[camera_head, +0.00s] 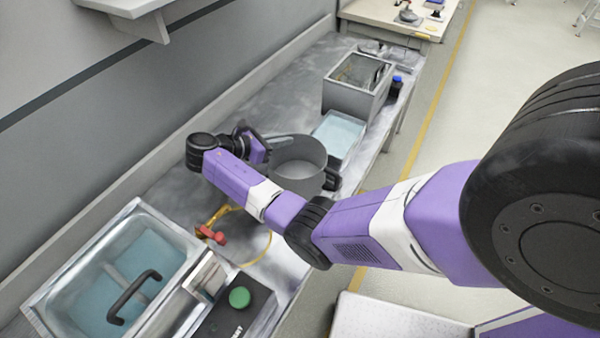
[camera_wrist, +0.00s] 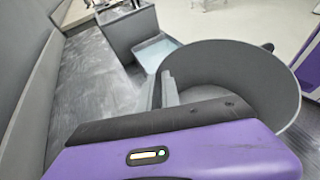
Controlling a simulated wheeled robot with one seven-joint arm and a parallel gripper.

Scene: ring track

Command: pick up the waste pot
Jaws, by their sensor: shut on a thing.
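The waste pot (camera_head: 300,158) is a round grey open pot on the long grey bench, with a dark handle showing on its right side. In the wrist view the pot (camera_wrist: 240,78) fills the right side, and its inside looks empty. My gripper (camera_head: 268,143) is at the pot's left side. In the wrist view my grey fingers (camera_wrist: 168,88) are shut at the pot's near-left edge. The exact grip spot is partly hidden by the gripper body. I cannot tell whether the pot's base touches the bench.
A shallow tray of pale blue liquid (camera_head: 339,132) is close behind the pot, with a grey box (camera_head: 357,87) and a dark bottle (camera_head: 396,86) beyond. A metal bath (camera_head: 125,270) and a red-and-yellow tool (camera_head: 212,234) are nearer. The wall runs along the left.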

